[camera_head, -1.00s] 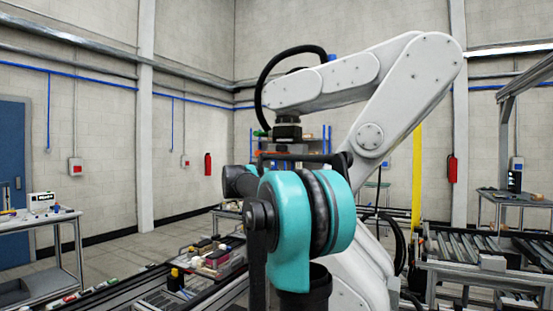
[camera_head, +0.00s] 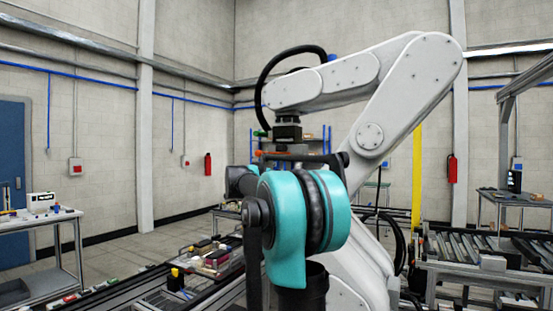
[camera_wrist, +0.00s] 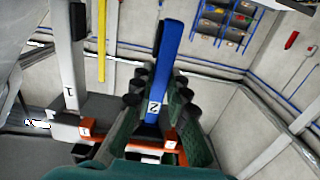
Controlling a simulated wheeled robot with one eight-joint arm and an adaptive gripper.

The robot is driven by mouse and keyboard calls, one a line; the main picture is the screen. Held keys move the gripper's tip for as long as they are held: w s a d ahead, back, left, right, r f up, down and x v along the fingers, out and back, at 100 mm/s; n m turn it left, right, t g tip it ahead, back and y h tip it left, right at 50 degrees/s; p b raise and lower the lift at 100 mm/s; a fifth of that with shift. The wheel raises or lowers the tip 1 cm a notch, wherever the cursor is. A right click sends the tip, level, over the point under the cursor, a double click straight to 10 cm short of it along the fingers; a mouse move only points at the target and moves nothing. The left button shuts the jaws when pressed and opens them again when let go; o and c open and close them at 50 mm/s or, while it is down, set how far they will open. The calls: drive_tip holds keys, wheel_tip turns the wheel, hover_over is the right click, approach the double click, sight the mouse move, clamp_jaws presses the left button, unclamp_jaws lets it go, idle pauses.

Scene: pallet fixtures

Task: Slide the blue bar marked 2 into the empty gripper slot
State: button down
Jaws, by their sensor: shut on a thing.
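In the wrist view, the blue bar (camera_wrist: 170,55) stands nearly upright, with a white tag marked 2 near its lower end. My gripper (camera_wrist: 160,90) is shut on it, with dark green fingers and black pads on both sides. The bar's lower end is close to an orange block (camera_wrist: 166,138); I cannot tell whether it is inside a slot there. To the left, a grey bar (camera_wrist: 70,85) marked 1 stands at an orange block (camera_wrist: 88,128) marked 1. In the head view, my gripper and the blue bar are hidden or too small to tell.
In the head view, a large white robot arm (camera_head: 400,110) reaches over from the right, with a dark tool (camera_head: 287,133) hanging at its end. A conveyor (camera_head: 490,255) stands right. A tray of loose parts (camera_head: 210,258) and a table (camera_head: 35,223) are left.

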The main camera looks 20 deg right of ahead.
drive_tip(key=c, duration=1.4)
unclamp_jaws()
drive_tip(key=v, duration=1.2)
drive_tip(key=shift+s, duration=0.1)
